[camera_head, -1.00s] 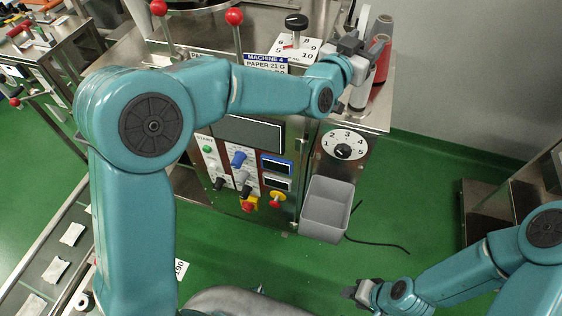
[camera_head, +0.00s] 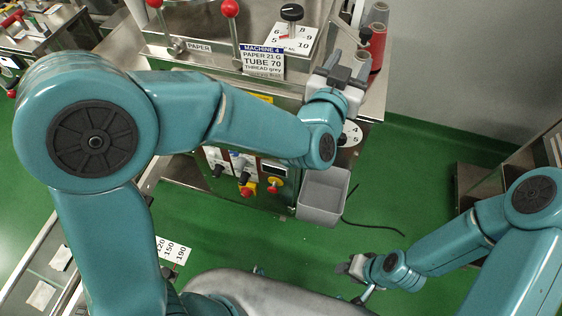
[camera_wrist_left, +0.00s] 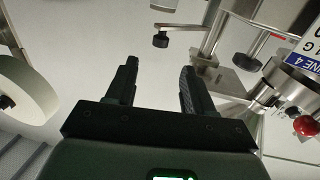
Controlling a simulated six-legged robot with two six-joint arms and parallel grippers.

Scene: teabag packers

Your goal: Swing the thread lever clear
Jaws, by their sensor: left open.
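Two levers with red balls stand on the machine, a left one (camera_head: 154,3) behind a "PAPER" label and a right one (camera_head: 231,8) behind the machine card (camera_head: 263,60). No label in view names the thread lever, so I cannot tell which it is. My left gripper (camera_head: 347,62) is open at the machine's right end, beside the thread spools (camera_head: 376,45). In the left wrist view the jaws (camera_wrist_left: 159,68) are apart with nothing between them. A red ball (camera_wrist_left: 307,124) shows at the right there. My right gripper (camera_head: 350,266) hangs low over the floor; its jaws are too small to read.
A black knob (camera_head: 291,12) stands on a numbered plate. Below are a control panel (camera_head: 243,172), a grey bin (camera_head: 323,195) and a black cable (camera_head: 375,225) on the floor. In the wrist view, a black-knobbed rod (camera_wrist_left: 160,40) lies beyond the jaws.

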